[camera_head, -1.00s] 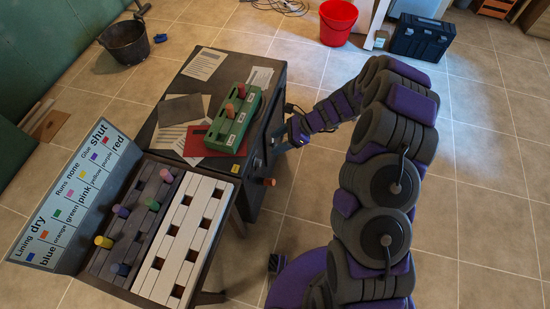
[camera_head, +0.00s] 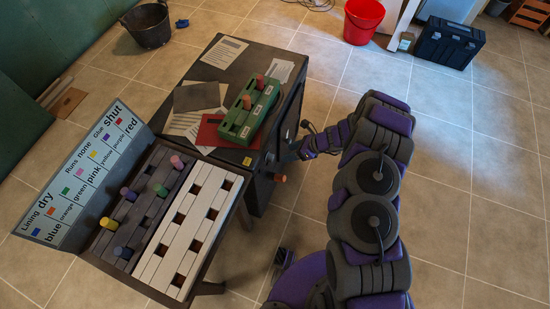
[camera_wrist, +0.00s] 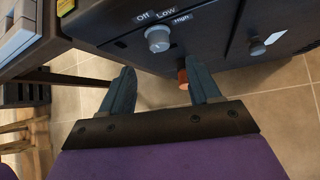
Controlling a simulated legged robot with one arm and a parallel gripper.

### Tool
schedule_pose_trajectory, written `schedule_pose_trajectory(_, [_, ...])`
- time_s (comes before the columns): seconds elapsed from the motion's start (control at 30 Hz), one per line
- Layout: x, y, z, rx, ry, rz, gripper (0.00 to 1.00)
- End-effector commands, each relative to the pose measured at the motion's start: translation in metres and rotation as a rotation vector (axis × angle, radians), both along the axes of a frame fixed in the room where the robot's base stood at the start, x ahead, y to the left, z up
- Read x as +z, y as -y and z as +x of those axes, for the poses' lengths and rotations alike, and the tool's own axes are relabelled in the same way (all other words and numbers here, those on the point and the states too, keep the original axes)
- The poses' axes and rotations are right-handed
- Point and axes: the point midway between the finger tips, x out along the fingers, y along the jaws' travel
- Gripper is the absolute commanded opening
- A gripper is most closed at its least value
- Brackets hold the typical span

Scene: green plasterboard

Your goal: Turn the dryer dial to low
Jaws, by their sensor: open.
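The dryer dial (camera_wrist: 158,40) is a round grey knob on the dark front of the dryer cabinet (camera_wrist: 120,22). The labels Off, Low and High run from left to right above it. Which label it points at is too small to tell. My gripper (camera_wrist: 160,78) is open and empty, its two fingers apart and reaching toward the panel. The dial appears beyond the fingertips, between their lines, and looks untouched.
A second knob (camera_wrist: 257,47) sits right of the dial. An orange peg (camera_wrist: 183,80) sticks out below, near the right finger. The cabinet top holds a green block (camera_head: 250,108) and papers. A peg board (camera_head: 190,225) stands in front. Open tiled floor lies to the right.

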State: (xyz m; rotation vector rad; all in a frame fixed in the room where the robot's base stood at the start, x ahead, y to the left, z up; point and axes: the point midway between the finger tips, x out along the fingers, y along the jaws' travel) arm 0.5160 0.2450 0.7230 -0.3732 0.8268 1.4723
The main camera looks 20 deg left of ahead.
Motion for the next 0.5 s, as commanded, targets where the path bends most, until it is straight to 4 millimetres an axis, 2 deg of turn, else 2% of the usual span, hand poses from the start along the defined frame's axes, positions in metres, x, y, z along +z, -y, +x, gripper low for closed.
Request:
schedule_pose_trajectory(0.03, [-0.011,-0.008,-0.003,0.004,-0.002,-0.002,0.62])
schedule_pose_trajectory(0.2, [-0.033,-0.031,-0.007,0.005,-0.003,-0.001,0.62])
schedule_pose_trajectory(0.5, [-0.059,-0.060,-0.010,0.002,-0.001,0.000,0.62])
